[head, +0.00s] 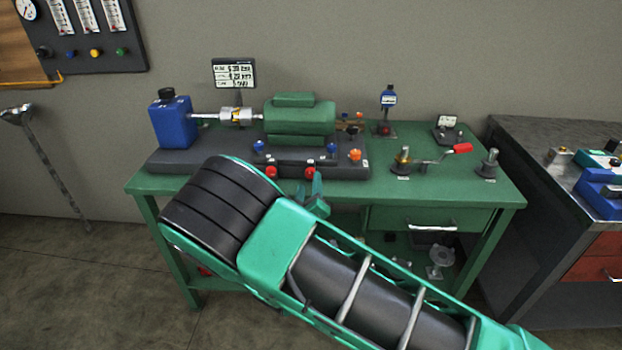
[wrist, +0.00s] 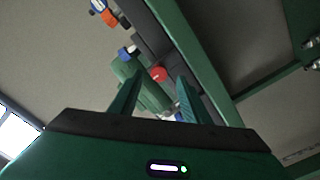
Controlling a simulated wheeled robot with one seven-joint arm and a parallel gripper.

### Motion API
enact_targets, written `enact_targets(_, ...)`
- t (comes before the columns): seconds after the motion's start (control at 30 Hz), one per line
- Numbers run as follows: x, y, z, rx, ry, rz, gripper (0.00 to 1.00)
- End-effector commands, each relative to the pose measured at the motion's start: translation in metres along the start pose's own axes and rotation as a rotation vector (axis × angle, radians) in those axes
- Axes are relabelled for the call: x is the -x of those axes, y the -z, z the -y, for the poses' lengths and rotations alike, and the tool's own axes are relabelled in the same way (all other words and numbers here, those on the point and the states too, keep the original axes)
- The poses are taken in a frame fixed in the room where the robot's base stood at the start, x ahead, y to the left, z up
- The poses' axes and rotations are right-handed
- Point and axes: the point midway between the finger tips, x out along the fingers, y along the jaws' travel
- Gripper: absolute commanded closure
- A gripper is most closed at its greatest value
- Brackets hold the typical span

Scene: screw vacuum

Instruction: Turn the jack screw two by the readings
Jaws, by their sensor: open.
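A grey base (head: 200,162) on the green bench carries a blue pump block (head: 173,122), a silver coupling (head: 237,116) and a green motor (head: 300,120). Red knobs (head: 310,173) stand along its front, with blue knobs (head: 332,148) and an orange knob (head: 355,155). I cannot tell which is jack screw two. A small display (head: 233,73) behind the coupling shows lines of readings, too small to read surely. My gripper (head: 318,194) is open and empty in front of the base. In the wrist view, a red knob (wrist: 158,74) shows between and beyond my fingers (wrist: 158,92), apart from them.
A red-handled crank (head: 462,148) and metal posts (head: 487,165) stand on the right of the bench (head: 500,190). A dark cabinet (head: 550,190) is at the right. A gauge panel (head: 90,62) hangs on the left wall.

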Motion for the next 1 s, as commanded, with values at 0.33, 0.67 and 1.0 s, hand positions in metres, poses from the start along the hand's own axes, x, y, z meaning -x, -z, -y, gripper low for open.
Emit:
enact_targets(0.33,-0.042,0.0,0.0,-0.001,0.0,0.001,0.57)
enact_targets(0.67,-0.045,0.0,0.0,0.0,0.0,0.001,0.57)
enact_targets(1.0,-0.046,-0.002,-0.002,0.0,0.0,0.002,0.98)
